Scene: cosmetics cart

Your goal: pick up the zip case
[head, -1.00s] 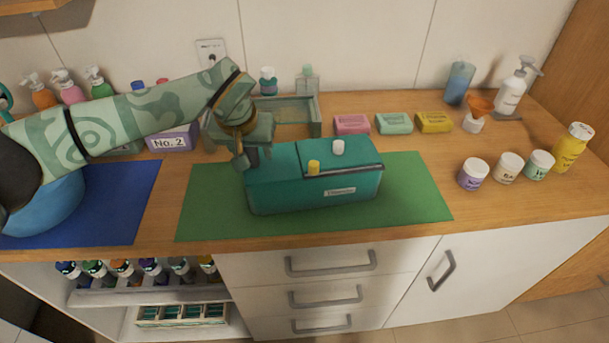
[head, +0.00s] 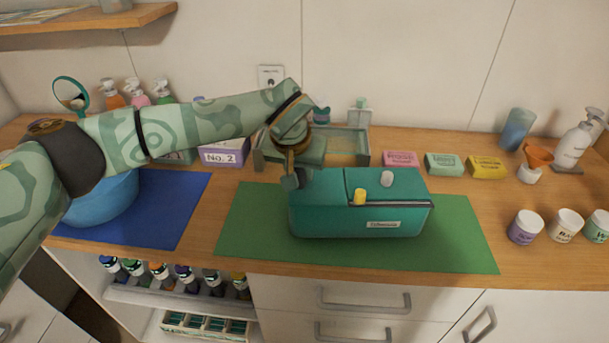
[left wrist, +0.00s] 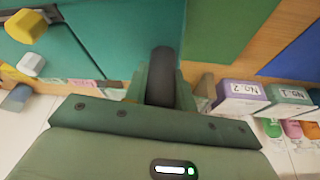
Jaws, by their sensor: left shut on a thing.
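The zip case (head: 340,215) is a teal box with a label on its front, on the green mat. A yellow knob (head: 359,196) and a white knob (head: 387,179) show on its top. My left gripper (head: 291,182) is at the case's left end, pointing down and shut on it. In the left wrist view, the case (left wrist: 110,40) fills the upper left, beside a dark rounded part between the fingers; the exact grip point is hidden. The case looks level, and I see no clear gap beneath it. My right gripper is not in view.
The green mat (head: 465,250) has free room right of the case. Behind stand a clear tray (head: 355,147) and pink, mint and yellow bars (head: 443,165). Jars (head: 525,227) stand at right. A blue bowl (head: 105,200) sits on a blue mat (head: 180,215) at left.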

